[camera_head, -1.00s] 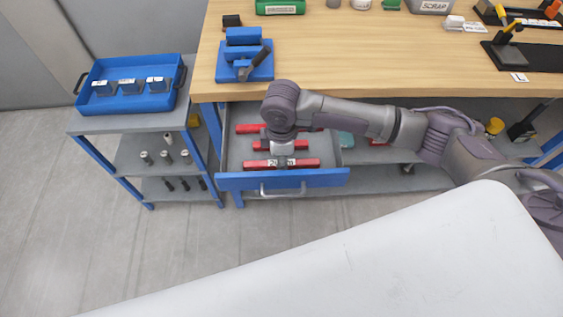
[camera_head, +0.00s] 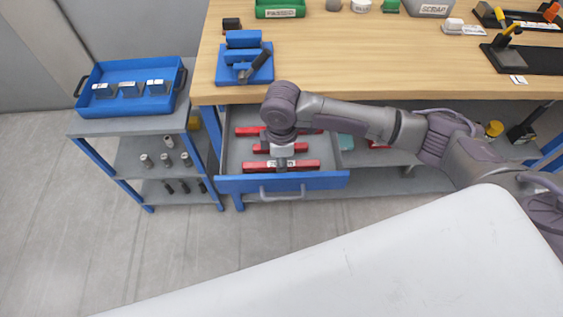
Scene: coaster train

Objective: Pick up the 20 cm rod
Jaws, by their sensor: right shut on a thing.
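Several red rods lie side by side in the open drawer (camera_head: 235,182) under the workbench. The front rod (camera_head: 306,165), with a pale label at its middle, lies nearest the drawer's front wall; the label is too small and covered to read clearly now. My right gripper (camera_head: 282,164) points down over the middle of this rod and is shut on it. The rod still looks level and low in the drawer; I cannot tell whether it touches the floor. Another red rod (camera_head: 261,148) lies behind it, partly hidden by my wrist. My left gripper is not in view.
The workbench top (camera_head: 340,60) overhangs the drawer's rear, close behind my right wrist. A blue vise (camera_head: 243,62) stands on it. A cart with a blue tray (camera_head: 100,72) stands left of the drawer. The floor in front is clear.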

